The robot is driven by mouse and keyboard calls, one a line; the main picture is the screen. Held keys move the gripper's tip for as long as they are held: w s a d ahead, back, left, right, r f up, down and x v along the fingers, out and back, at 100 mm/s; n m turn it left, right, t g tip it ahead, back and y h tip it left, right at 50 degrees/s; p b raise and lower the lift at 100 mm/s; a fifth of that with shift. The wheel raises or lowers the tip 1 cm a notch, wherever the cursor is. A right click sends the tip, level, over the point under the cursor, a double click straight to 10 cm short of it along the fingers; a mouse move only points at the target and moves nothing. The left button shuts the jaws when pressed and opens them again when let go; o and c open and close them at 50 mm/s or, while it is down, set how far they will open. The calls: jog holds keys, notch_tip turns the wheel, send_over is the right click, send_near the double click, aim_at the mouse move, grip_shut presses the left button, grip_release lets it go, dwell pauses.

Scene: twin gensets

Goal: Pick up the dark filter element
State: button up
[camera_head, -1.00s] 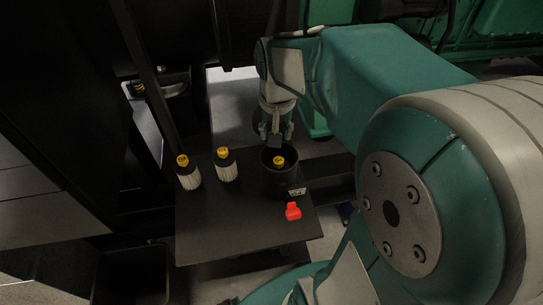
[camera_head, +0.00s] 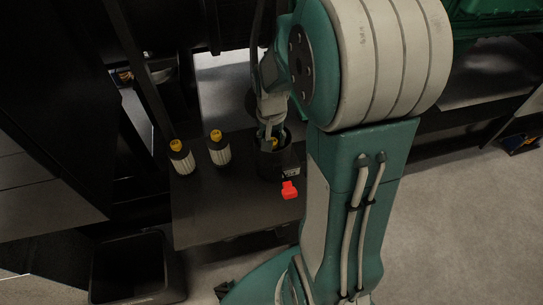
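Two pale pleated filters with dark collars and yellow caps stand upright at the left, one (camera_head: 182,158) near the table's left edge, the other (camera_head: 219,149) nearer the canister.
An open black bin (camera_head: 130,268) stands on the floor at lower left. A dark slanted post (camera_head: 142,75) rises behind the left filter. The table's front middle is clear.

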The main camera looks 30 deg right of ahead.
jog(key=shift+f, duration=0.6)
jog(key=shift+d, duration=0.1)
jog(key=shift+d, duration=0.1)
grip_shut()
notch_tip(320, 180, up, 18)
dwell(0.4)
